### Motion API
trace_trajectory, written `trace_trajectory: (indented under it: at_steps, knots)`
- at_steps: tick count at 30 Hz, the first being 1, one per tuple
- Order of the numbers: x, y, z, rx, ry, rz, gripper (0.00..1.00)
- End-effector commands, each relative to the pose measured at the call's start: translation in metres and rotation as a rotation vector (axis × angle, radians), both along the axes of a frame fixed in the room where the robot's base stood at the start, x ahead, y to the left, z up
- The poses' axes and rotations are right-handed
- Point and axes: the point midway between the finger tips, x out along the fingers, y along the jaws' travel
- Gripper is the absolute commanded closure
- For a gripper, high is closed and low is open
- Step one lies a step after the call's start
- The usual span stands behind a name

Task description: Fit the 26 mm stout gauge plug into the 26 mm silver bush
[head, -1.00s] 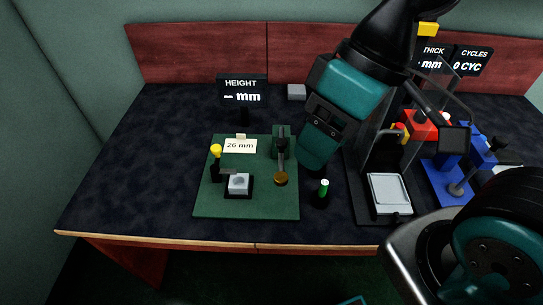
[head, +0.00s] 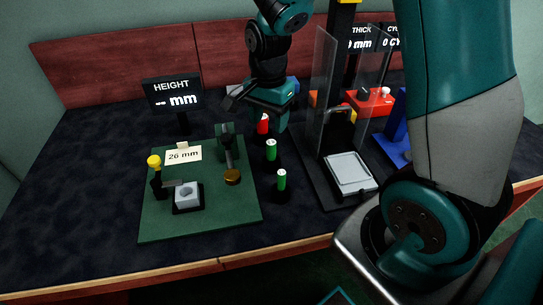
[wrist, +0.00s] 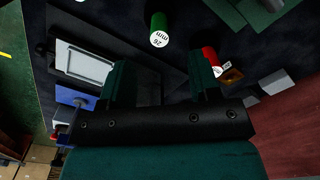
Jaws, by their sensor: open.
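The silver bush (head: 187,190) sits in a black holder on the green mat (head: 160,228), its round hole facing up. A card marked 26 mm (head: 183,155) lies behind it. Two green-topped plugs, one nearer (head: 281,182) and one farther (head: 271,150), and a red-topped plug (head: 263,125) stand upright in a row right of the mat. A green plug marked 26 mm (wrist: 159,30) shows in the wrist view beyond the fingers, with the red plug (wrist: 210,58) partly behind one finger. My gripper (head: 276,118) is open and empty, near the red plug.
A clear-walled press with a pale plate (head: 350,172) stands right of the plugs. A yellow-knobbed post (head: 154,163) and a brass-ended lever (head: 232,176) flank the bush. A height display (head: 172,93) stands behind. The table's left part is clear.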

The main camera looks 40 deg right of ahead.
Motion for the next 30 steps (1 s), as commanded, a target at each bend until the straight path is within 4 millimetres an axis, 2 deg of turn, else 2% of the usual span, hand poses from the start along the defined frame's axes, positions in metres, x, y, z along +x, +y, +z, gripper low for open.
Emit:
trace_trajectory:
  at_steps: [1,4,13,21,30]
  knots:
    - [-0.001,0.000,-0.014,0.001,0.007,0.000,0.43]
    - [-0.001,0.000,-0.032,0.000,0.004,0.001,0.43]
    - [0.000,-0.002,-0.057,0.001,0.002,0.001,0.43]
    - [0.000,-0.007,-0.096,0.001,0.003,0.002,0.43]
    - [0.001,-0.007,-0.101,0.001,-0.001,0.002,0.43]
